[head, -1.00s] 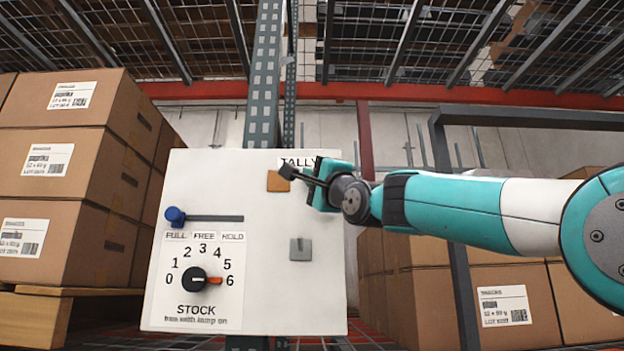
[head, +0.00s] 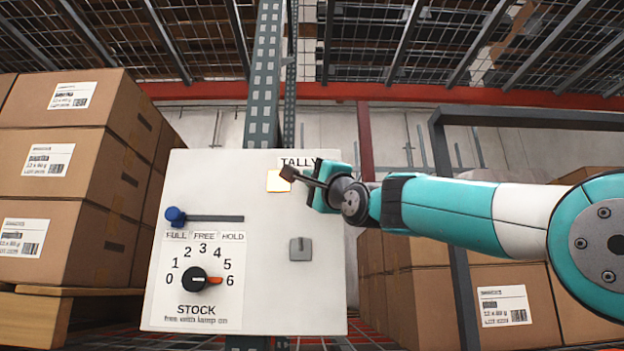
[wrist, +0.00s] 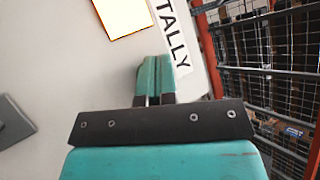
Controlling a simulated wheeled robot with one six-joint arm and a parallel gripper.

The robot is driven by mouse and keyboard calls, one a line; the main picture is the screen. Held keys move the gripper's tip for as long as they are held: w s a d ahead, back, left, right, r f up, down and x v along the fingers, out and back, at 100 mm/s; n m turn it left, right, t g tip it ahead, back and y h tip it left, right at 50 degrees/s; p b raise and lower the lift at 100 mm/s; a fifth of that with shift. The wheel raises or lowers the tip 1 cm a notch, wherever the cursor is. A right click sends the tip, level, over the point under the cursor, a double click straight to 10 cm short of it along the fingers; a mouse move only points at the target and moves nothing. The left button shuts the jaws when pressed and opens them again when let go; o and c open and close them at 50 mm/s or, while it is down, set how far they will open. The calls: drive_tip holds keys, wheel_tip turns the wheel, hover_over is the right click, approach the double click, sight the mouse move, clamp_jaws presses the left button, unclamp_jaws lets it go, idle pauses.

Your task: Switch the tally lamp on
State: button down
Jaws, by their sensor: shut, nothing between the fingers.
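The tally lamp (head: 277,182) is a square on the upper part of a white panel (head: 220,180), beside the label TALLY. It is bright pale yellow, lit, and glows at the top of the wrist view (wrist: 127,12). My gripper (head: 289,173) is shut and empty, its fingertips overlapping the lamp's upper right corner in the head view. In the wrist view the closed fingers (wrist: 155,72) lie beside the TALLY label (wrist: 172,37). I cannot tell whether they touch the panel. A grey square plate with a small nub (head: 300,249) is lower on the panel.
The panel also has a blue slider knob (head: 175,216) at the left end of its slot and a STOCK dial (head: 195,279) with its orange pointer near 6. Stacked cartons (head: 60,170) stand left; more cartons (head: 500,290) and a dark frame (head: 455,220) stand right.

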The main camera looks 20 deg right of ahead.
drive_tip(key=shift+s+a+b, duration=0.15)
drive_tip(key=shift+s+b, duration=0.25)
drive_tip(key=s+a+b, duration=0.2)
drive_tip(key=s+b, duration=0.1)
drive_tip(key=s, duration=0.2)
drive_tip(key=shift+s+b, duration=0.35)
idle(2.2)
